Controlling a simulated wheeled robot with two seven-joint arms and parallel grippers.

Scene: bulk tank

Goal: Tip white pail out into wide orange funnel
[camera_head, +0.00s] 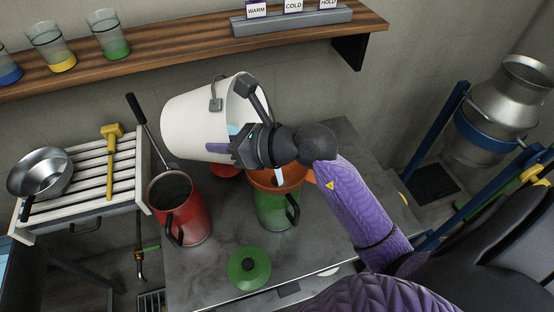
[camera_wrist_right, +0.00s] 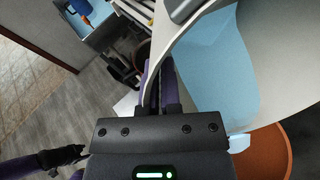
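The white pail (camera_head: 190,118) is tipped on its side above the table, its mouth facing right. Light blue contents show inside it in the right wrist view (camera_wrist_right: 222,62). My right gripper (camera_head: 242,150) is shut on the pail's rim; its fingers show in the right wrist view (camera_wrist_right: 162,88). The wide orange funnel (camera_head: 268,180) sits on a green can (camera_head: 275,208), below the pail's mouth and partly hidden by my gripper. A pale streak shows over the funnel. A dark gripper, likely my left (camera_wrist_right: 66,156), shows small in the right wrist view, its opening unclear.
A red jug (camera_head: 182,208) stands left of the green can. A green lid (camera_head: 249,268) lies in front. A shelf (camera_head: 180,45) with glasses is behind; a metal churn (camera_head: 500,98) is at right.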

